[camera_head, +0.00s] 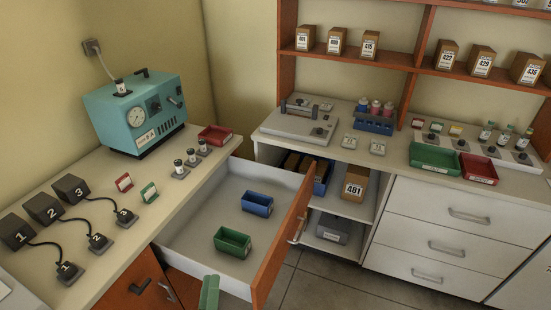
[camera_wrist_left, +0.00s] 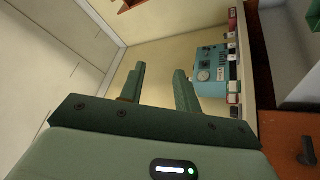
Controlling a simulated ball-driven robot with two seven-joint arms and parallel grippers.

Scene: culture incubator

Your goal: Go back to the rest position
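My left gripper (camera_head: 209,291) shows only as a green finger piece at the bottom edge of the head view, in front of the open drawer. In the left wrist view my left gripper (camera_wrist_left: 158,80) has its two dark green fingers apart, with nothing between them. The fingers point toward a pale wall, with the teal incubator (camera_wrist_left: 210,72) to their right. My right gripper is in neither view.
An open drawer (camera_head: 190,236) juts out from the left counter, holding a blue bin (camera_head: 257,204) and a green bin (camera_head: 232,242). The teal incubator (camera_head: 133,112) stands on the left counter. A right counter (camera_head: 395,168) carries trays and vials. Floor (camera_head: 318,287) shows between them.

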